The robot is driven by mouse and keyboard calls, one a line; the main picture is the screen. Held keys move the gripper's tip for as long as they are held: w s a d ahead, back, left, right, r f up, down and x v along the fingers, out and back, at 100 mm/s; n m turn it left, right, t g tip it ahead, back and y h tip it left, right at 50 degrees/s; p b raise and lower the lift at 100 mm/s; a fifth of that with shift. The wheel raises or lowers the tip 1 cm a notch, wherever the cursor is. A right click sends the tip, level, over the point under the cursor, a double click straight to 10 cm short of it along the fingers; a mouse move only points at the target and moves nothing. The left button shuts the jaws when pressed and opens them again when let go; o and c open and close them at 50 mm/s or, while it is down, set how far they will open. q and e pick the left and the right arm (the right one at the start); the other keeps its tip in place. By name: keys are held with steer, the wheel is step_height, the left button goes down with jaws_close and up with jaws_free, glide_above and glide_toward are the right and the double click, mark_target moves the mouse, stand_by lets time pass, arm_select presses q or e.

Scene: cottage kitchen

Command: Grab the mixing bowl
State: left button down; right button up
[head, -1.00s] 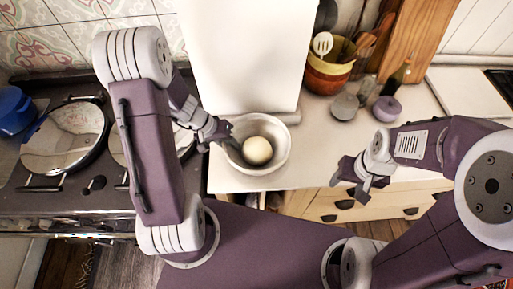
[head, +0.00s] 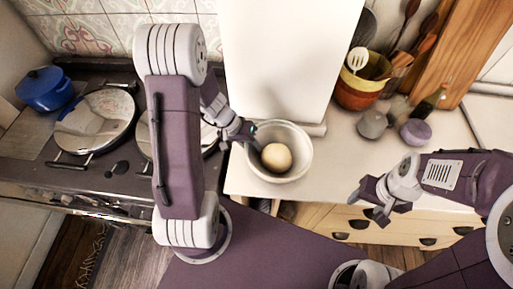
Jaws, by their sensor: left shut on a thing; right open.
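The mixing bowl (head: 302,145) is white and stands upright on the pale counter, with a round, cream-coloured ball like dough (head: 276,157) inside. My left gripper (head: 250,131) is at the bowl's left rim and is shut on it. The exact contact of its fingers is small and partly hidden. My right gripper (head: 371,202) is open and empty, in front of the counter's edge, to the right of the bowl and apart from it.
A stove with a lidded pan (head: 95,122) and a blue pot (head: 46,88) is at left. A tall white block (head: 290,60) stands behind the bowl. A utensil crock (head: 357,92), a grey jar (head: 372,124) and a purple jar (head: 416,132) stand at right. Counter right of the bowl is clear.

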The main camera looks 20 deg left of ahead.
arm_select(q)
step_height(320, 180, up, 3)
steer(key=shift+r, duration=0.1)
steer(key=s+d+r+b, duration=0.1)
steer(key=s+d+r, duration=0.1)
steer(key=s, duration=0.1)
steer(key=s+d+r+b, duration=0.1)
steer(key=s+d+r, duration=0.1)
steer(key=s, duration=0.1)
steer(key=s+d+r+b, duration=0.1)
steer(key=s+d+r, duration=0.1)
steer(key=s+d, duration=0.1)
steer(key=shift+r, duration=0.35)
steer(key=shift+s+d+r, duration=0.1)
steer(key=shift+s+r, duration=0.05)
